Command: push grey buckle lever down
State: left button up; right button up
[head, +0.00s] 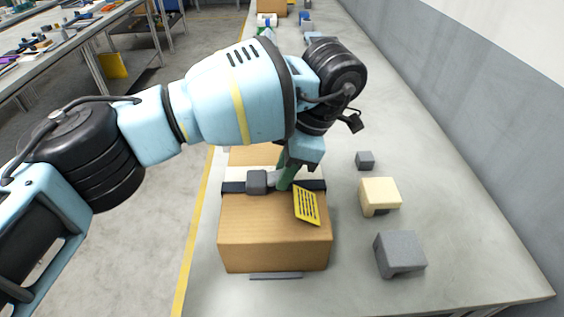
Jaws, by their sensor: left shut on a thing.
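A brown cardboard box (275,243) stands on the grey table with a black strap (233,187) across its top. A dark grey buckle (257,182) sits on the strap. A lighter grey lever (272,178) shows at the buckle's right side. My left gripper (284,184) reaches down from above, with green fingers at the lever's right end. It is shut on the lever, though the grip itself is mostly hidden by the fingers. The lever's exact angle is hard to tell. My right gripper is not in view.
A yellow printed tag (306,205) hangs over the box's front edge. A cream block (380,194), a grey block (400,252) and a small dark block (365,160) lie to the right. A flat grey strip (276,276) lies before the box.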

pick_arm(q)
jog(key=shift+f, duration=0.1)
dwell(0.3)
jog(key=o, duration=1)
jog(key=v, duration=0.7)
jog(key=shift+d+r, duration=0.3)
jog(key=shift+r, duration=0.05)
